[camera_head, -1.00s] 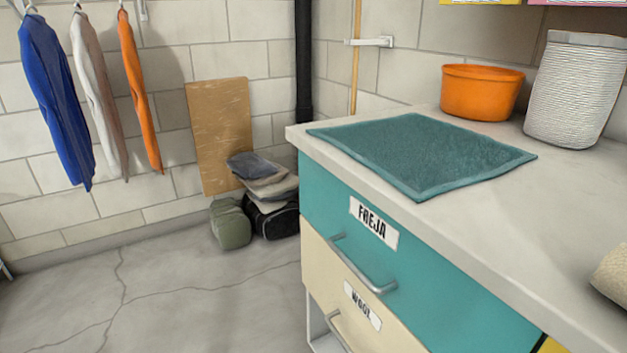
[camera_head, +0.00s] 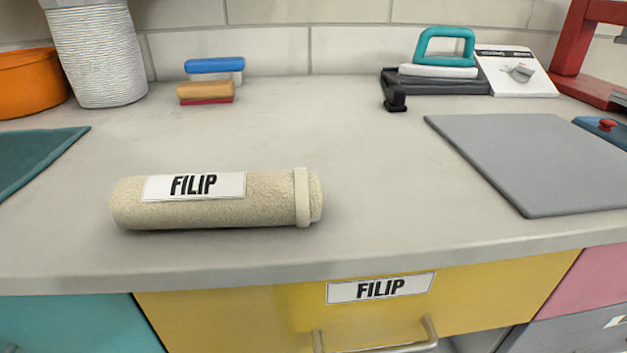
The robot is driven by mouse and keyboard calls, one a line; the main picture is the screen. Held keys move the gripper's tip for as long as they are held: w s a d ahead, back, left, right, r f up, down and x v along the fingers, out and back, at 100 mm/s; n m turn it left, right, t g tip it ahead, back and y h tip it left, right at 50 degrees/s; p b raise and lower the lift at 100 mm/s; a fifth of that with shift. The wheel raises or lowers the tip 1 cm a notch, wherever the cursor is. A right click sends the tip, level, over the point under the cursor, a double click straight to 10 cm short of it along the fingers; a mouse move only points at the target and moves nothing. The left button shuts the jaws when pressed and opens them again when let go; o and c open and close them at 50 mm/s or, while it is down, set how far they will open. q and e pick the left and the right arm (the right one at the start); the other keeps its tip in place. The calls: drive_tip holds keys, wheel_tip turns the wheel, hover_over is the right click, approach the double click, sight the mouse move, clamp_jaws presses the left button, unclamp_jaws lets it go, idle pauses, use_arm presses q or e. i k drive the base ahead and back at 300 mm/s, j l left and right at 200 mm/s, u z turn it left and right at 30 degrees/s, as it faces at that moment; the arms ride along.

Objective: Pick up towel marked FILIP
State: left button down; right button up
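The towel marked FILIP (camera_head: 270,200) is a beige, rolled-up towel lying on its side on the grey counter (camera_head: 330,150). It lies left of centre, near the counter's front edge. A white label reading FILIP faces me on its left half, and a band wraps around its right end. Nothing touches or covers it. Neither of my grippers shows in the head view.
A yellow drawer (camera_head: 480,310) labelled FILIP has a metal handle below the counter. A teal cloth (camera_head: 30,155), orange bowl (camera_head: 28,82) and ribbed white container (camera_head: 97,50) stand left. A grey mat (camera_head: 540,165) lies right. Brushes (camera_head: 212,80) stand behind the towel.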

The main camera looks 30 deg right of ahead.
sight(257, 197)
drive_tip(key=z, duration=0.35)
drive_tip(key=k+l+u, duration=0.25)
drive_tip(key=u, duration=0.15)
drive_tip(key=k+l+u, duration=0.3)
drive_tip(key=u, duration=0.15)
drive_tip(key=k+l+u, duration=0.2)
drive_tip(key=k+u, duration=0.2)
drive_tip(key=i+l, duration=0.05)
